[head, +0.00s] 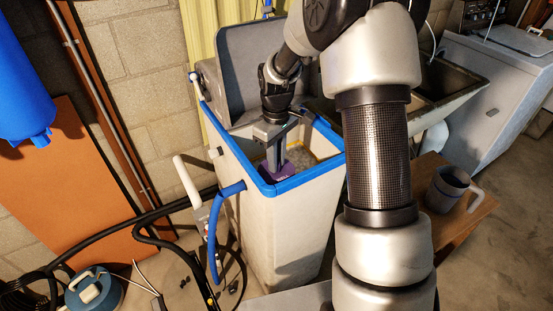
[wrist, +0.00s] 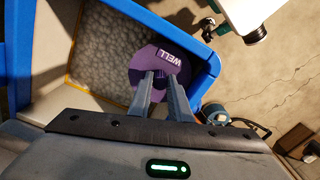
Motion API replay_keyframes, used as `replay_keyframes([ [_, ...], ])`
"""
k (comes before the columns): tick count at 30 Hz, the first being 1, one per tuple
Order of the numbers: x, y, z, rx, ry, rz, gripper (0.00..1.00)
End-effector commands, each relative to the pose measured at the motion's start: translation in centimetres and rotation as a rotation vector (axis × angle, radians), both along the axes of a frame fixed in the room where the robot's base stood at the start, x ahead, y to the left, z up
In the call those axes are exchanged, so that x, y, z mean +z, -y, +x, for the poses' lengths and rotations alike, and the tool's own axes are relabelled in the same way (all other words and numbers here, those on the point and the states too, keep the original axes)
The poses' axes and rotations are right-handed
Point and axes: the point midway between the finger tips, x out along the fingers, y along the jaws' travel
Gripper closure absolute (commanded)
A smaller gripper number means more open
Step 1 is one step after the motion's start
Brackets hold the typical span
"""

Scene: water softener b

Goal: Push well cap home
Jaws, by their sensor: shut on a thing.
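The purple well cap (wrist: 144,60), marked WELL, is round with a raised grip across its middle. It sits inside the open softener cabinet (head: 288,235), near a corner of the blue rim (head: 310,175). My gripper (wrist: 158,78) is shut on the raised grip, its two fingers on either side. In the head view my gripper (head: 276,160) reaches down into the cabinet, and the purple cap (head: 282,175) shows at its fingertips. The well under the cap is hidden, so I cannot tell how far the cap is seated.
Grey-white grains (wrist: 100,50) fill the cabinet beside the cap. The cabinet's grey lid (head: 250,60) stands open behind. A blue hose (head: 222,200) runs along the cabinet's left side. A mug (head: 447,188) stands on a wooden table (head: 465,215) at right.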

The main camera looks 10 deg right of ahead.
Motion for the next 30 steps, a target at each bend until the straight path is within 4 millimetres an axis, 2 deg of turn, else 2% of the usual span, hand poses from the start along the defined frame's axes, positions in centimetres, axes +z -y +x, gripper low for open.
replay_keyframes([
  [21,-2.0,0.0,0.0,0.000,0.000,0.000,1.00],
  [30,-2.1,0.0,0.0,0.000,0.000,0.000,1.00],
])
